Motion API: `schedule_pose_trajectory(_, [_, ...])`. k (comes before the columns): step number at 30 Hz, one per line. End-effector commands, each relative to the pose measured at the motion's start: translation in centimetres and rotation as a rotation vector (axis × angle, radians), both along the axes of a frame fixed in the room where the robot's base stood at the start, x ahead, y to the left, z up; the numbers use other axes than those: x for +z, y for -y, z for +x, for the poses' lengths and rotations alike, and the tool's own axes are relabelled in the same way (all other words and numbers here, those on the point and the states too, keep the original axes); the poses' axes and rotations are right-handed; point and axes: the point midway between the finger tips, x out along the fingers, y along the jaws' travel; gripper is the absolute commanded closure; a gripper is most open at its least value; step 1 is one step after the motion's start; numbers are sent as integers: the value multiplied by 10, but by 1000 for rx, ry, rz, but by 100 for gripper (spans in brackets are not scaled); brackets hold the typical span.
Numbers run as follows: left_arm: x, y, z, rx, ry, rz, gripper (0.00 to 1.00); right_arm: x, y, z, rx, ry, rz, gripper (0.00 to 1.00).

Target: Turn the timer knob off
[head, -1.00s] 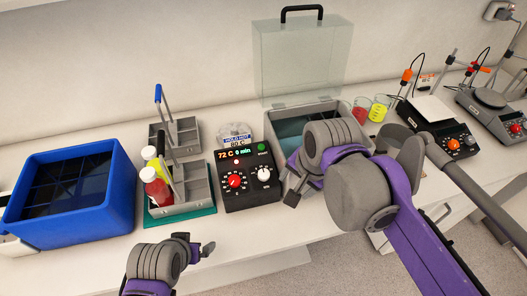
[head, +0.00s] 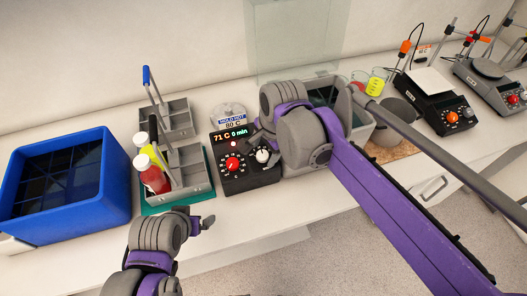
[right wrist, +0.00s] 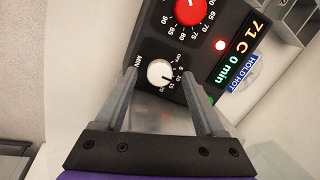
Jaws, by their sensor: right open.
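The white timer knob (head: 262,156) sits on the black control box (head: 240,182), right of a red temperature knob (head: 232,164). The box display (head: 231,134) reads 71 C and 0 min. In the right wrist view the timer knob (right wrist: 160,72) lies between the fingertips of my open right gripper (right wrist: 160,80). One finger is on each side of it, with gaps showing; I cannot tell any contact. In the head view my right gripper is at the box's right edge, its fingers partly hidden. My left gripper (head: 206,222) is low in front of the bench; its jaw opening is unclear.
A grey bath with a raised clear lid (head: 292,45) stands right of the box, partly behind my right arm. A bottle caddy (head: 188,172) and blue bin (head: 118,190) stand left. A round container (head: 229,116) is behind the box. Beakers and instruments stand farther right.

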Motion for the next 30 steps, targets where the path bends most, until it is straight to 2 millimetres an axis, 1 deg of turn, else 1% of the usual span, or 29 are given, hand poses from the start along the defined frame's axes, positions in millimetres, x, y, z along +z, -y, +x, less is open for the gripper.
schedule_pose_trajectory(3, [-1,0,0,0,-1,0,0,-8,-1,2,0,0,0,28])
schedule_pose_trajectory(12, [-1,0,0,0,-1,0,0,-10,-2,2,0,0,0,28])
schedule_pose_trajectory(14, [-1,0,0,0,0,0,0,-10,-2,2,0,0,0,37])
schedule_pose_trajectory(18, [-1,0,0,0,0,0,0,-10,-2,2,0,0,0,62])
schedule_pose_trajectory(23, [-1,0,0,0,-1,0,0,-10,-2,2,0,0,0,91])
schedule_pose_trajectory(24, [-1,0,0,0,-1,0,0,-10,-2,2,0,0,0,98])
schedule_pose_trajectory(25, [-1,0,0,0,-1,0,0,-10,-1,2,0,0,0,100])
schedule_pose_trajectory(30, [-1,0,0,0,0,0,0,-10,-1,2,3,0,-1,100])
